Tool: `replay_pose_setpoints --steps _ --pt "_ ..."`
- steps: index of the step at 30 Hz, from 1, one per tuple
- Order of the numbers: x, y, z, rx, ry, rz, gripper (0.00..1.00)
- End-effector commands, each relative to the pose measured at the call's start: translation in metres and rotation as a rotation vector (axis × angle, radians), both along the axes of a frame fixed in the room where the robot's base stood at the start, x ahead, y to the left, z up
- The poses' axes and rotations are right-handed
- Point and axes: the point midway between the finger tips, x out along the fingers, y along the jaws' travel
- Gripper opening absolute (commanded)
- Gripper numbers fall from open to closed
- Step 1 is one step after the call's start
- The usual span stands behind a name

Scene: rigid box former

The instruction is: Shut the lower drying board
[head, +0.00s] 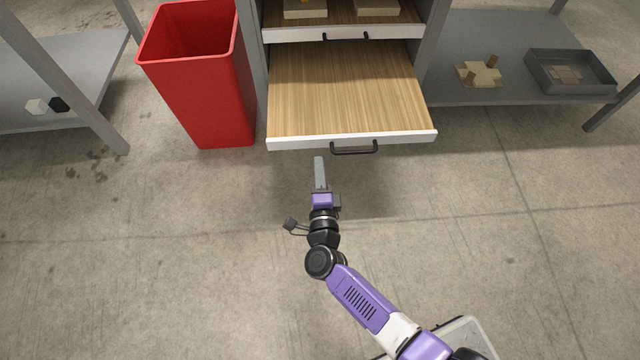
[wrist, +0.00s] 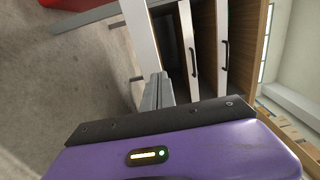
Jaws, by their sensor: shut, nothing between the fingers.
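The lower drying board (head: 345,90) is a wood-topped board with a white front edge and a black bar handle (head: 354,148). In the head view it stands well out of the rack, toward me, with nothing on its top. My gripper (head: 318,160) is shut and empty. Its fingertips appear just in front of the white edge, a little left of the handle, with a small gap in the picture. In the wrist view the fingers (wrist: 157,90) point at a white front strip (wrist: 140,40), seen turned on its side; contact cannot be told.
An upper board (head: 300,35) with blocks on it sits above, much less far out. A red bin (head: 205,100) stands close left of the lower board. Grey shelves flank the rack; the right one holds a grey tray (head: 570,72). The floor in front is clear.

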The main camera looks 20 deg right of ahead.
Motion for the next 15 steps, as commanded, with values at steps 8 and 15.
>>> replay_pose_setpoints --steps 8,15 --pt "0.043 -0.014 -0.002 -0.001 -0.001 0.000 0.00" --pt "0.055 -0.017 0.000 -0.001 0.000 0.002 0.00"
